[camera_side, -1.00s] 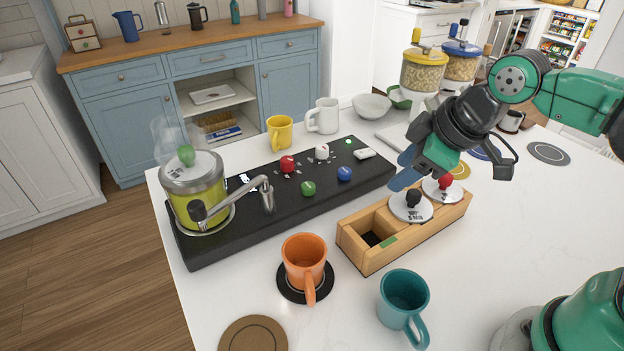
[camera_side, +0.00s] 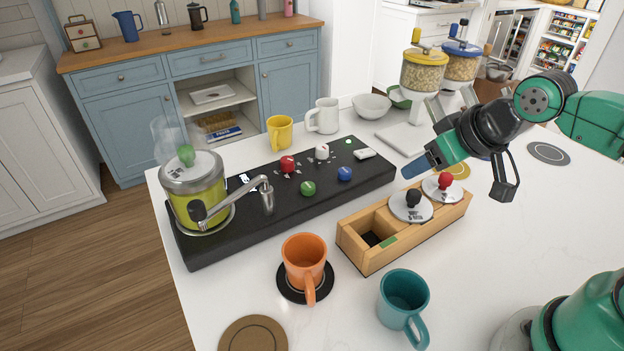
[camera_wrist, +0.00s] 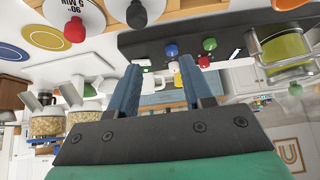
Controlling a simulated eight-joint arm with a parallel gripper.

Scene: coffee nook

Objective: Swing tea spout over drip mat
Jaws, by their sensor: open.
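Several round mats show: a black one (camera_side: 287,291) under the orange mug, a brown one (camera_side: 253,337), and a grey one (camera_side: 548,153). I cannot tell which is the drip mat. My gripper (camera_side: 413,171) is open and empty above the right end of the wooden box, far right of the spout. In the wrist view its fingers (camera_wrist: 160,78) are apart.
The wooden box (camera_side: 357,244) holds lids with black (camera_side: 413,197) and red (camera_side: 445,181) knobs. A teal mug (camera_side: 402,293) and the orange mug (camera_side: 303,255) stand in front. Yellow and white mugs stand behind the station. Grain dispensers (camera_side: 423,72) are at the back right.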

